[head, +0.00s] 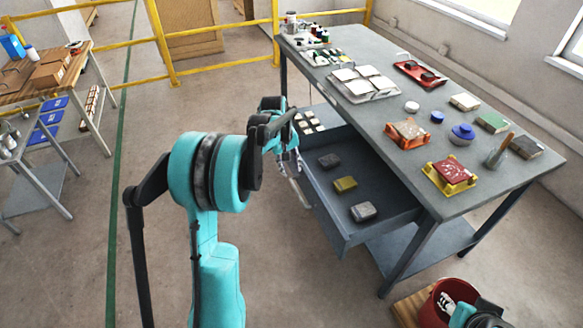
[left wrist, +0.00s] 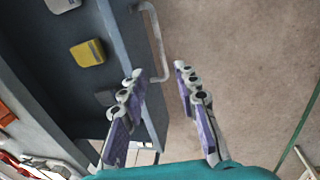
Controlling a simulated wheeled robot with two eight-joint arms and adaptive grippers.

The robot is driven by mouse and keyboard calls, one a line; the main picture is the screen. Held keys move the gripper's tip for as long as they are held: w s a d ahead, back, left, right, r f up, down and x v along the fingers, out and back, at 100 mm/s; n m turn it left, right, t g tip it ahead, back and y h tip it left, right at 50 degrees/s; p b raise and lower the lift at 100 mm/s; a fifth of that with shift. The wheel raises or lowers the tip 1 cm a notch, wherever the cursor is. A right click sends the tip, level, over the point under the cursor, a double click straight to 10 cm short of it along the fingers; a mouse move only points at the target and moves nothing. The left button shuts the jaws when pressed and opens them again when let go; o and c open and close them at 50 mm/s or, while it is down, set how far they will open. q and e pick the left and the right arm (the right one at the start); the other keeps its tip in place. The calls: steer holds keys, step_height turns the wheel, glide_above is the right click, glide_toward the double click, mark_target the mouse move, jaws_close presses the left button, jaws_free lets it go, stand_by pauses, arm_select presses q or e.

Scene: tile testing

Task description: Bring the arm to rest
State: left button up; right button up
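My left arm rises in the middle of the head view, and its gripper (head: 290,165) hangs beside the front of the open drawer (head: 340,232). In the left wrist view the two purple-padded fingers (left wrist: 168,112) are spread apart with nothing between them. The drawer's pale handle (left wrist: 157,42) lies just beyond the fingertips, apart from them. The handle also shows in the head view (head: 299,193).
The drawer holds a dark tile (head: 329,160), a yellow tile (head: 345,184) and a grey tile (head: 363,211). The grey workbench (head: 400,110) above carries tiles and tools. A red bucket (head: 431,311) stands at bottom right. Floor left of the drawer is clear.

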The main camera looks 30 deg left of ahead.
arm_select(q)
steer(key=s+d+r+m+t, duration=0.1)
steer(key=s+d+r+m, duration=0.2)
steer(key=s+d+r, duration=0.3)
steer(key=s+d+r+m+t, duration=0.1)
steer(key=s+d+m+t, duration=0.1)
steer(key=s+d, duration=0.4)
steer(key=s+d+m+t+y, duration=0.1)
steer(key=s+d+m, duration=0.4)
steer(key=s, duration=0.6)
steer(key=shift+s+d+r+t, duration=0.35)
steer(key=shift+d+t, duration=0.35)
steer(key=shift+d, duration=0.2)
